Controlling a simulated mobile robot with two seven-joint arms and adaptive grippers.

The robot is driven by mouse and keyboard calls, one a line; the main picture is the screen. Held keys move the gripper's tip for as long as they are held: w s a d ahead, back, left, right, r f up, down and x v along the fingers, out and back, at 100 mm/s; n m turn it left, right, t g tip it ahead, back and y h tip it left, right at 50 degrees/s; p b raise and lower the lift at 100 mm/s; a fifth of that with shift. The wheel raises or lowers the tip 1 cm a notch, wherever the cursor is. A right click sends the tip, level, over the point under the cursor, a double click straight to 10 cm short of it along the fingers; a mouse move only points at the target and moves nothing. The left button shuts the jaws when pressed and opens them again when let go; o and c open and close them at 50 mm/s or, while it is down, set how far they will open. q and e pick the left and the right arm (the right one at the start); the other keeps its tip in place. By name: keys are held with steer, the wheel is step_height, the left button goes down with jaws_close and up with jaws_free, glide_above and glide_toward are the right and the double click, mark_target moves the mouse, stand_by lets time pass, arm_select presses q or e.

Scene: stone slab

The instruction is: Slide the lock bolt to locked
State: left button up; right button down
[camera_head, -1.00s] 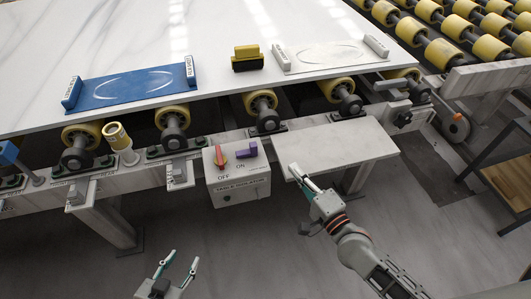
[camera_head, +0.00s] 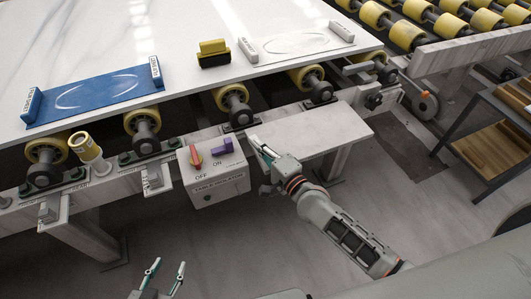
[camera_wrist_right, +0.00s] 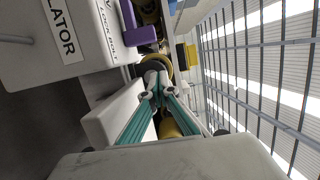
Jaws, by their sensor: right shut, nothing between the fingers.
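The words OFF and ON are printed on the box. In the right wrist view the purple bolt (camera_wrist_right: 137,26) is at the top, beside the LOCK BOLT label. My right gripper (camera_head: 256,143) is shut and empty, just right of the bolt and apart from it. Its fingertips meet in the right wrist view (camera_wrist_right: 158,82). My left gripper (camera_head: 168,266) is open and empty, low in front of the bench.
A white stone slab (camera_head: 190,22) lies on yellow rollers (camera_head: 233,97) behind the box. A pale shelf (camera_head: 315,132) lies right of the box, beneath my right gripper. A yellow and black block (camera_head: 213,54) and a blue pad (camera_head: 95,95) are on the slab.

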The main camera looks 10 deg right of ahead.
mark_target(222, 147)
steer(key=shift+w+a, duration=0.15)
steer(key=shift+a, duration=1)
steer(key=shift+w+a, duration=0.1)
steer(key=shift+a, duration=1)
steer(key=a, duration=0.3)
steer(key=a+p, duration=0.1)
steer(key=shift+s+a, duration=0.25)
steer(key=shift+s, duration=0.1)
